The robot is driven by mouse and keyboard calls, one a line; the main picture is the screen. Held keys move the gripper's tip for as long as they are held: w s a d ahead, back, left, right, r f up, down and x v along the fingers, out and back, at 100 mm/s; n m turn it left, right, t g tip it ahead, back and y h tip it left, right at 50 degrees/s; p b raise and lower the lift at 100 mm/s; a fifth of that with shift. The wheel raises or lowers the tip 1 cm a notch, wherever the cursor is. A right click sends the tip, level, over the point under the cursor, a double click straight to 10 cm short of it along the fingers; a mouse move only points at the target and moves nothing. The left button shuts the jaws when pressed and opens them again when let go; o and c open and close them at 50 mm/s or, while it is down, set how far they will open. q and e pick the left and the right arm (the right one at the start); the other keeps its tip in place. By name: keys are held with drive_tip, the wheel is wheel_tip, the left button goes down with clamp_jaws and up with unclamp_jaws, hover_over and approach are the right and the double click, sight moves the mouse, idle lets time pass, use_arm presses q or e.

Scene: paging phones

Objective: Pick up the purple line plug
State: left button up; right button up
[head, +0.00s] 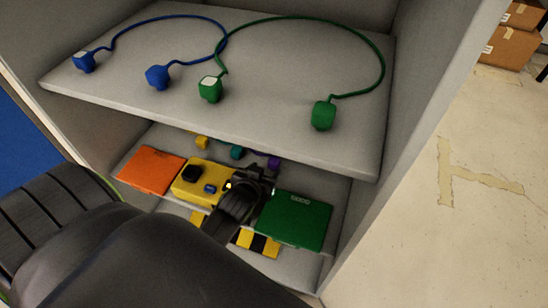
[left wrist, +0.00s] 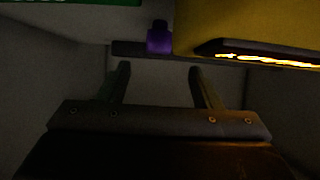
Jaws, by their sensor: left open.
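The purple line plug (head: 274,162) is small and sits at the back of the lower shelf, partly hidden behind my left gripper in the head view. In the left wrist view the purple plug (left wrist: 160,37) stands upright ahead of the fingertips, near the middle. My left gripper (head: 252,178) reaches into the lower bay between the yellow box and the green box. Its fingers (left wrist: 159,72) are open and apart, with nothing between them. The plug is beyond the fingertips. My right gripper is not in view.
An orange box (head: 150,170), a yellow box (head: 203,182) and a green box (head: 295,220) stand on the lower level. Yellow (head: 202,142) and teal (head: 237,152) plugs are behind. The upper shelf (head: 270,75) overhangs, holding blue (head: 158,77) and green (head: 323,115) plugs with cords.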

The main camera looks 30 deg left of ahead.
sight(274, 161)
use_arm(q)
drive_tip(key=shift+b+x, duration=0.7)
drive_tip(key=shift+x, duration=2)
drive_tip(key=shift+w+d+f, duration=0.1)
drive_tip(key=shift+w+f, duration=0.05)
drive_tip(key=shift+w, duration=0.3)
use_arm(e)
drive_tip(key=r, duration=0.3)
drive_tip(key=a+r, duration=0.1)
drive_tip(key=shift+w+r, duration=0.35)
use_arm(q)
drive_tip(key=c, duration=1.1)
